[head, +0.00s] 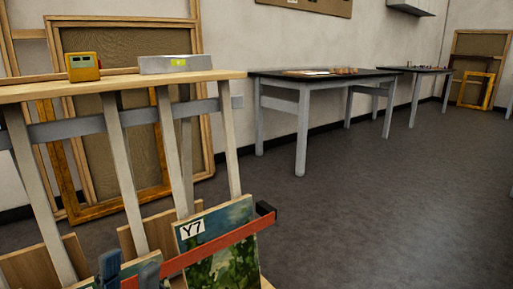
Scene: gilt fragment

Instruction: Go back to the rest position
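My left gripper (130,268) shows at the bottom edge of the head view, left of centre. Its two blue-grey fingers stand apart, and I see nothing held between them. The rest of it is cut off by the picture's edge. It is in front of a rack of panels, close to the left end of a red bar (222,243). I cannot tell whether it touches the bar. My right gripper is not in view.
A painting marked Y7 (213,262) leans behind the bar. A wooden-topped table (120,84) holds a yellow box (83,67) and a grey device (178,64). Dark-topped tables (302,100) line the wall. The floor (385,190) at right is clear.

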